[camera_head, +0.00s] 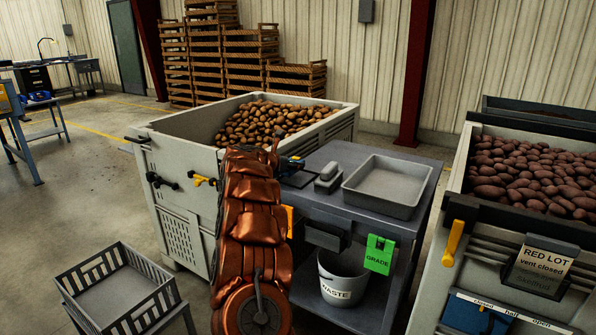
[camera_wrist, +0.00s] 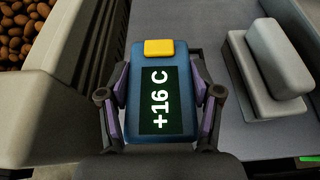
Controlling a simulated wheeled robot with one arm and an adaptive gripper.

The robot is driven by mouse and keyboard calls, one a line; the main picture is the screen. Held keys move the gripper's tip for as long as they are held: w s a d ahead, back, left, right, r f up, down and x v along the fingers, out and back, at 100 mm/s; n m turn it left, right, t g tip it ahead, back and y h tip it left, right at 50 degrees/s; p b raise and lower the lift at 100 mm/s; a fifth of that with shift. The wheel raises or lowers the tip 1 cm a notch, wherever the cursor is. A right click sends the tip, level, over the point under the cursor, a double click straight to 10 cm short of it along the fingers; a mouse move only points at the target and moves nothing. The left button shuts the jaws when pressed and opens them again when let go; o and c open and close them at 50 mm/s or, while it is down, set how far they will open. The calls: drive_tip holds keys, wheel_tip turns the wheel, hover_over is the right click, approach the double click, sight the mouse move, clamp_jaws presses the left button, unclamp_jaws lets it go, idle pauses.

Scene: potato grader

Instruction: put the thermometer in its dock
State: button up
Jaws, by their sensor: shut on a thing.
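The thermometer (camera_wrist: 160,95) is a blue block with a yellow button and a dark display reading "+16 C". It fills the middle of the wrist view. My gripper (camera_wrist: 160,100) is shut on it, one purple-padded finger against each long side. In the head view my arm largely hides the gripper, at the left edge of the grey table (camera_head: 350,155). A dark flat patch lies on the tabletop just beneath it; I cannot tell if it is the dock. A grey two-part block (camera_head: 328,178) stands just right of it and also shows in the wrist view (camera_wrist: 265,65).
A shallow grey tray (camera_head: 388,186) occupies the table's right side. A green GRADE tag (camera_head: 379,254) hangs in front, above a WASTE bucket (camera_head: 343,278). A potato bin (camera_head: 340,122) stands directly left and behind; a red-potato bin (camera_head: 455,185) stands right.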

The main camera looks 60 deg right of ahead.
sight(298, 178)
drive_tip(key=shift+s+d, duration=0.3)
drive_tip(key=shift+d, duration=0.4)
drive_tip(key=shift+s+d, duration=0.25)
drive_tip(key=shift+d, duration=0.4)
drive_tip(key=shift+s+d+f, duration=0.1)
drive_tip(key=shift+d+f, duration=0.1)
drive_tip(key=shift+f, duration=1.65)
drive_tip(key=shift+a+f+b, duration=0.1)
drive_tip(key=shift+f+b, duration=0.05)
drive_tip(key=shift+b, duration=0.15)
drive_tip(key=o, duration=1.4)
drive_tip(key=shift+c, duration=0.2)
drive_tip(key=shift+r, duration=0.2)
drive_tip(key=b+v, duration=0.1)
drive_tip(key=v, duration=1.1)
